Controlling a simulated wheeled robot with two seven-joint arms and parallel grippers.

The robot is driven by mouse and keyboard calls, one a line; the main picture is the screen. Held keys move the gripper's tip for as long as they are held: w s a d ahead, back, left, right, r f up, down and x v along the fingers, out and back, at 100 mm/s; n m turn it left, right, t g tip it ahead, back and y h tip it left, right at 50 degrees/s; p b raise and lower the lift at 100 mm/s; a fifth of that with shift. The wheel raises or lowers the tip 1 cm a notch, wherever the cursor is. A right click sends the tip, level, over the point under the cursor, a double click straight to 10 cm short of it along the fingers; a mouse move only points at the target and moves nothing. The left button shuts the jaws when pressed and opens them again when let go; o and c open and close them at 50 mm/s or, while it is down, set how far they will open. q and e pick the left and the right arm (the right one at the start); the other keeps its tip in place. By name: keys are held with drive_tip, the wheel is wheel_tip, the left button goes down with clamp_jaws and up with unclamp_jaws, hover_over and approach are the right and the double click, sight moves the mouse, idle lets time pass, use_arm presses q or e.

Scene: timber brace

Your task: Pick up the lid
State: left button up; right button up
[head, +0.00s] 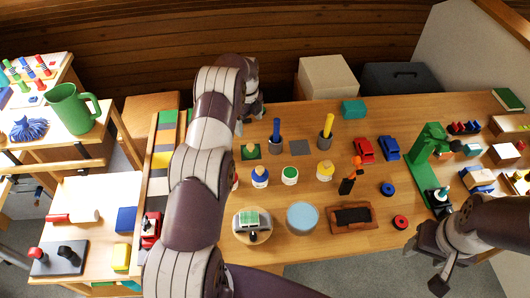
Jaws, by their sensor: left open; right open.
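No separate lid can be told for certain in the head view. Three small jars stand mid-table: one with a blue top (260,173), a white-and-green one (290,175) and one with a yellow top (325,170). A wide round container with a light blue top (302,216) stands nearer the front edge. My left gripper (253,108) is open near the table's back left, behind the jars. My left arm hides part of the table's left side. My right gripper (428,268) is open at the front right, near the table's front edge, apart from the jars.
Two cups hold a blue rod (276,132) and a yellow rod (327,125). A red car (363,149), a blue car (388,148) and a tall green stand (428,155) are to the right. A brown tray (351,218) lies at the front. A green pitcher (70,109) stands far left.

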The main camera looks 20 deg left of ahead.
sight(250, 145)
use_arm(q)
wheel_tip(250, 145, down, 7)
drive_tip(key=shift+w+d+r+p, duration=0.1)
drive_tip(key=shift+w+r+p, duration=0.05)
drive_tip(key=shift+p, duration=0.35)
drive_tip(key=shift+s+d+f+p, duration=0.15)
drive_tip(key=shift+s+f+p, duration=0.15)
drive_tip(key=shift+f+p, duration=0.25)
drive_tip(key=shift+s+d+f+p, duration=0.1)
drive_tip(key=shift+s+f+p, duration=0.2)
drive_tip(key=shift+f+p, duration=0.2)
wheel_tip(250, 145, down, 3)
drive_tip(key=shift+r, duration=0.15)
drive_tip(key=shift+w+f, duration=0.1)
drive_tip(key=shift+f, duration=0.15)
drive_tip(key=shift+r, duration=0.1)
drive_tip(key=c, duration=1.1)
use_arm(e)
drive_tip(key=shift+w+r, duration=0.15)
drive_tip(key=shift+r, duration=0.4)
